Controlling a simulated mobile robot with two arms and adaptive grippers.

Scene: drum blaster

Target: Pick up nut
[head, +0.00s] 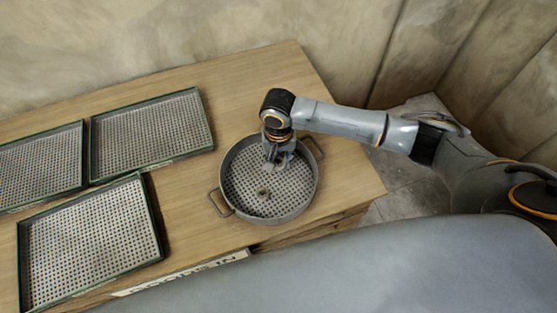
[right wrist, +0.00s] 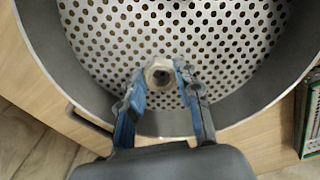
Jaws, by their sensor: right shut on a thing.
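My right gripper (head: 279,164) points down into the round grey pan (head: 229,178) with a perforated floor. In the right wrist view, the gripper (right wrist: 165,72) is shut on a nut (right wrist: 159,73), a small pale ring with a dark hole, held between its blue-lined fingertips. The perforated floor lies behind the nut; its exact height above it is hard to tell. In the head view, the held nut cannot be made out at the fingers. My left gripper is not in view.
The pan stands on a wooden table (head: 250,80), with its raised rim and two side handles (head: 219,204) around my gripper. Several perforated trays with green edges (head: 150,130) lie on the left. Bare wood surrounds the pan; a wall stands behind.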

